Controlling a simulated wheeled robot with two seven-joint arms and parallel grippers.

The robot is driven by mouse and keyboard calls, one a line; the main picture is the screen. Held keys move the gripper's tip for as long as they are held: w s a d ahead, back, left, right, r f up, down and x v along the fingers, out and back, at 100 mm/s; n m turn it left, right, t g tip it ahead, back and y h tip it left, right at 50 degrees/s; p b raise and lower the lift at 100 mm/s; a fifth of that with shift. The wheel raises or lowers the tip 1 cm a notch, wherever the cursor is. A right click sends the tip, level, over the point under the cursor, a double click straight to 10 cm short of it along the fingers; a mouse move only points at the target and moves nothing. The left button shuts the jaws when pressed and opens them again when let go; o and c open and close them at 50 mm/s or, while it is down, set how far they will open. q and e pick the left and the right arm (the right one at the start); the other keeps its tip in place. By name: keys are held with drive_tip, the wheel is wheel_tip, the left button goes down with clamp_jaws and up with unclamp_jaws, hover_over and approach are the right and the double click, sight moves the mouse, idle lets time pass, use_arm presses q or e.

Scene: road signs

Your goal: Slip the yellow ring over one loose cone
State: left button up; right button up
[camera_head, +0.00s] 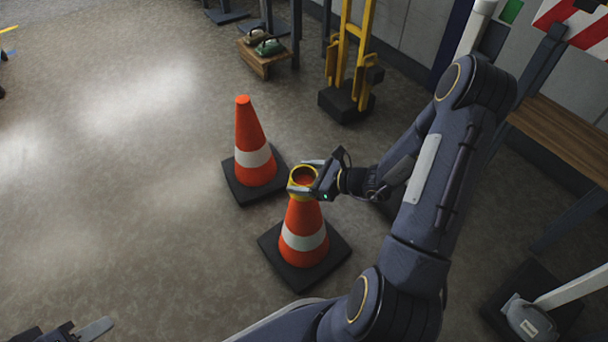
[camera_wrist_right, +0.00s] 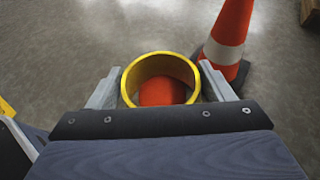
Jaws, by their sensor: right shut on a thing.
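The yellow ring (camera_head: 293,188) is held in my right gripper (camera_head: 308,177), with a finger on either side of it. The ring sits at the top of the near orange-and-white cone (camera_head: 302,222), roughly level. In the right wrist view, the orange cone top (camera_wrist_right: 160,92) shows inside the yellow ring (camera_wrist_right: 128,88); I cannot tell how far it reaches in. The far cone (camera_head: 252,135) stands upright just behind and to the left, with a bare top. My left gripper (camera_head: 80,331) is only partly in view at the bottom left edge.
A wooden box (camera_head: 262,62) with green and tan items and a yellow upright frame (camera_head: 350,60) on a black base stand at the back. A wooden bench (camera_head: 560,135) and a red-and-white barrier board (camera_head: 575,22) are at the right.

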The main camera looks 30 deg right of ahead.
drive_tip(key=shift+f+b, duration=1.95)
drive_tip(key=shift+f, duration=0.55)
drive_tip(key=o, duration=1.1)
drive_tip(key=shift+c, duration=0.2)
wheel_tip(320, 180, up, 15)
drive_tip(key=p, duration=1.2)
